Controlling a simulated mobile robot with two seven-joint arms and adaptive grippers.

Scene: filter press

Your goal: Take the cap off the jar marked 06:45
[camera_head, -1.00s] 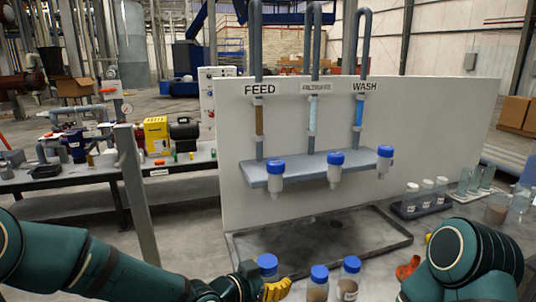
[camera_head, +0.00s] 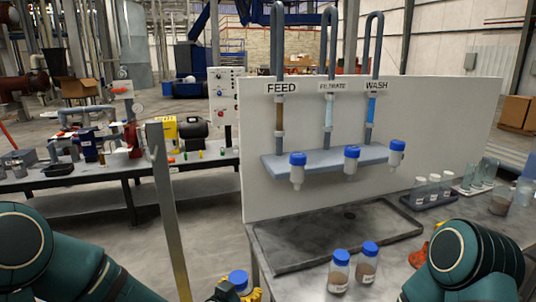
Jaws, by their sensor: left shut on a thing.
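My left gripper (camera_head: 240,292) shows its yellow fingers at the bottom edge of the head view. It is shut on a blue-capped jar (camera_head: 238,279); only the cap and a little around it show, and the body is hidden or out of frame. Two more blue-capped jars with brownish contents, a left one (camera_head: 339,274) and a right one (camera_head: 367,265), stand side by side on the bench to its right. Their white labels are too small to read, so I cannot tell which jar is marked 06:45.
A shallow dark tray (camera_head: 290,262) lies behind the jars. Behind it a white panel (camera_head: 262,200) carries a shelf (camera_head: 325,163) with several blue-capped bottles under the FEED, FILTRATE and WASH pipes. A grey post (camera_head: 168,215) stands left. A rack (camera_head: 431,201) of jars stands right.

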